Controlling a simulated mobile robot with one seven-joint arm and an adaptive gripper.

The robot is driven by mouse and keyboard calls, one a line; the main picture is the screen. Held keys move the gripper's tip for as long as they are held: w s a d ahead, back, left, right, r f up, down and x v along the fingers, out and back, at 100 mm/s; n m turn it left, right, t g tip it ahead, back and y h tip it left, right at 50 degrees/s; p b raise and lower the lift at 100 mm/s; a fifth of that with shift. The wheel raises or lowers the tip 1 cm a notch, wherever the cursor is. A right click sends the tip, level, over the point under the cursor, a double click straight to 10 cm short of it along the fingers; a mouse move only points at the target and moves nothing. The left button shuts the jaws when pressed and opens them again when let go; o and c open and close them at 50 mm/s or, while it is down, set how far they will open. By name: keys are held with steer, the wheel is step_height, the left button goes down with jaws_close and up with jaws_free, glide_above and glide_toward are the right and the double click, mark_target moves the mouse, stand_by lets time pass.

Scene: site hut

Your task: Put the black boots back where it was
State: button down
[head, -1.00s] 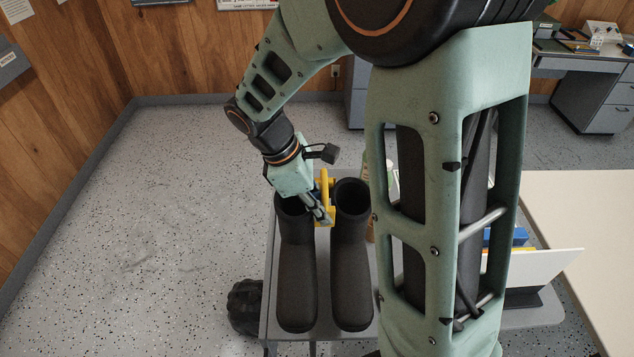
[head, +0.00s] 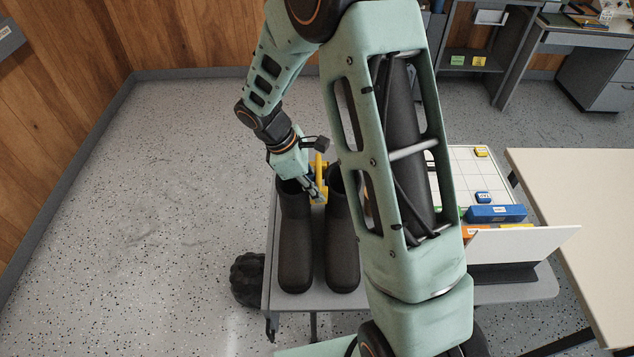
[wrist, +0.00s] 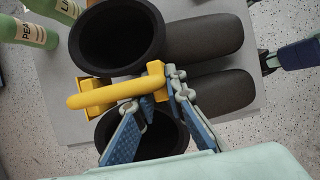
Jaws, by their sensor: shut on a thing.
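The pair of black boots (head: 295,245) is upright side by side at the left end of a grey table (head: 385,292), toes towards me; I cannot tell if the soles touch it. In the wrist view both open boot tops (wrist: 118,38) show. A yellow clip with a bar handle (wrist: 105,92) sits between the boot tops; it also shows in the head view (head: 320,180). My gripper (head: 318,198) comes down over the tops. In the wrist view its fingers (wrist: 162,98) close on the yellow clip's block, over the nearer boot's opening. The fingertips' contact is partly hidden.
Green bottles (wrist: 30,32) stand close behind the boots. A white board (head: 520,245), a blue box (head: 495,213) and a white gridded sheet (head: 470,165) are to the right. A dark ribbed round thing (head: 247,280) is on the floor left of the table.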

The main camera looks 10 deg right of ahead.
steer(key=shift+f, duration=0.2)
steer(key=shift+f, duration=0.2)
steer(key=c, duration=2)
jaws_free()
steer(key=shift+o, duration=0.2)
steer(key=shift+r, duration=0.15)
